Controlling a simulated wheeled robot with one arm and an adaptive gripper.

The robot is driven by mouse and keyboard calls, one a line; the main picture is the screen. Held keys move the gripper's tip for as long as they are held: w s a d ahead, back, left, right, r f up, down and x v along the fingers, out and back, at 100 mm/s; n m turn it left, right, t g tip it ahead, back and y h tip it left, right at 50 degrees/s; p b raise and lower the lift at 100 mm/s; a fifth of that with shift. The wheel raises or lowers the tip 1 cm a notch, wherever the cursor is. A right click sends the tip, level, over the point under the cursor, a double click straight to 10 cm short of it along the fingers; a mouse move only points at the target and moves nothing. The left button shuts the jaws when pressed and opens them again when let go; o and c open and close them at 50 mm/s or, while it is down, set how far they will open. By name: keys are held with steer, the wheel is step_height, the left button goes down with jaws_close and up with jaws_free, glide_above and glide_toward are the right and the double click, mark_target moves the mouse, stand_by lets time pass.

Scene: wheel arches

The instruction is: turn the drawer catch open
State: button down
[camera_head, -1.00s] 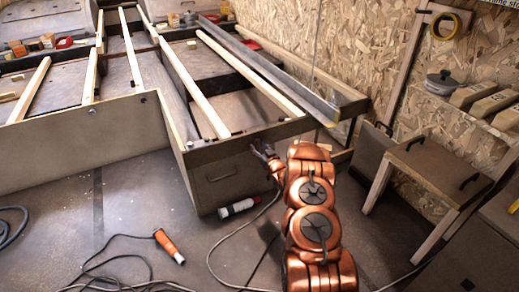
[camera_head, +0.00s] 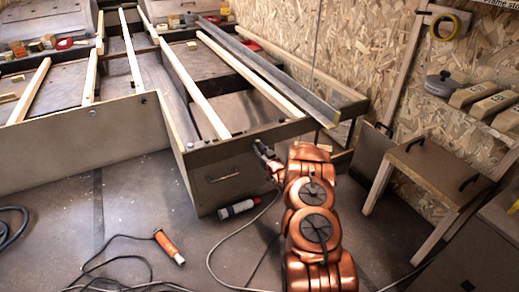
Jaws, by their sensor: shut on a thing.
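The drawer front (camera_head: 222,178) is a grey-brown panel with a bar handle (camera_head: 222,177) at the end of the wooden frame, and it looks closed. My gripper (camera_head: 259,147) is at the upper right of this panel, just below the frame's top rail. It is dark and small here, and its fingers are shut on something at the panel. That is where the drawer catch seems to be, but the catch itself is hidden behind the fingers. My copper-coloured arm reaches up to it from the lower right.
An orange tool (camera_head: 168,246) with a black cable lies further left. A small wooden table (camera_head: 440,165) stands at right.

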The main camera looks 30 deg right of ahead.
steer(key=shift+m+p, duration=0.3)
steer(key=m+p, duration=0.1)
steer(key=m, duration=0.4)
steer(key=d+m+p, duration=0.1)
steer(key=m+p, duration=0.1)
steer(key=m, duration=0.4)
steer(key=f+m+p, duration=0.1)
steer(key=m, duration=0.5)
steer(key=shift+d+f+p, duration=0.1)
steer(key=shift+d+p, duration=0.1)
steer(key=shift+p, duration=0.1)
steer(key=c, duration=1)
jaws_free()
steer(key=shift+o, duration=0.2)
steer(key=shift+s, duration=0.15)
